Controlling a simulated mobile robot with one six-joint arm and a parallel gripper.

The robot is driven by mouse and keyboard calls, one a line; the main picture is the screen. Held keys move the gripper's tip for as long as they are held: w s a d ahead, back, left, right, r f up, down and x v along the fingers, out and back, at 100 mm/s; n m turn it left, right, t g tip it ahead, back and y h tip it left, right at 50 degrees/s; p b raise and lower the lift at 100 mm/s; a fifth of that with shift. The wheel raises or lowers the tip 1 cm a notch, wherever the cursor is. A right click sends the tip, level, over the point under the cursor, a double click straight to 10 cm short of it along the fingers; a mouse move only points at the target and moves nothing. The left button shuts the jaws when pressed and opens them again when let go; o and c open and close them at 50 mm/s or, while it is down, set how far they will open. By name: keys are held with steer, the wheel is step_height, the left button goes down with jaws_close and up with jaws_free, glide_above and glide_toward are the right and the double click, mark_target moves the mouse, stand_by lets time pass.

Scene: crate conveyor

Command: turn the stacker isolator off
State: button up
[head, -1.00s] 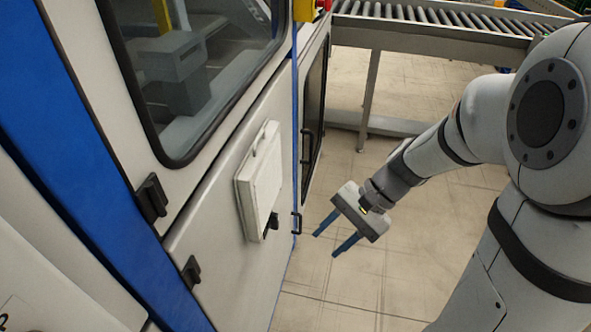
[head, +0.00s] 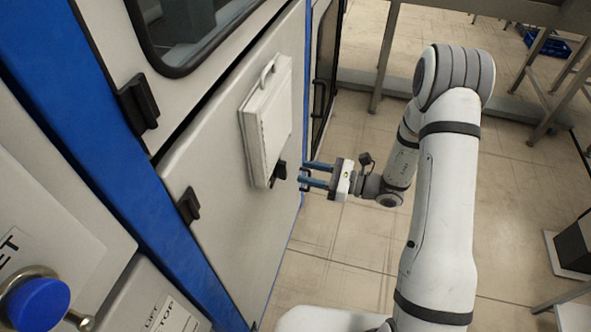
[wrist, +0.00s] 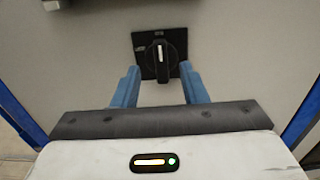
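The stacker isolator (wrist: 160,56) is a black rotary knob on a dark square plate, set on a pale cabinet panel. In the wrist view its white mark stands about upright, along the picture's vertical. It also shows in the head view as a small black knob (head: 279,172) below the white box. My gripper (wrist: 160,84) is open and empty, its two blue fingers apart and pointing at the panel, one on each side of the knob's line. In the head view my gripper (head: 304,176) is just right of the knob, with a gap between them.
A white box with a handle (head: 267,122) juts from the panel above the knob. Black latches (head: 139,103) sit on the cabinet's left side, and a blue push button (head: 38,302) is at lower left. Open floor lies to the right, with conveyor legs behind.

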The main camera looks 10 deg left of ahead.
mark_target(286, 168)
steer(key=shift+w+a, duration=0.2)
steer(key=shift+a, duration=1.15)
steer(key=shift+w+a, duration=0.15)
steer(key=shift+a, duration=1.2)
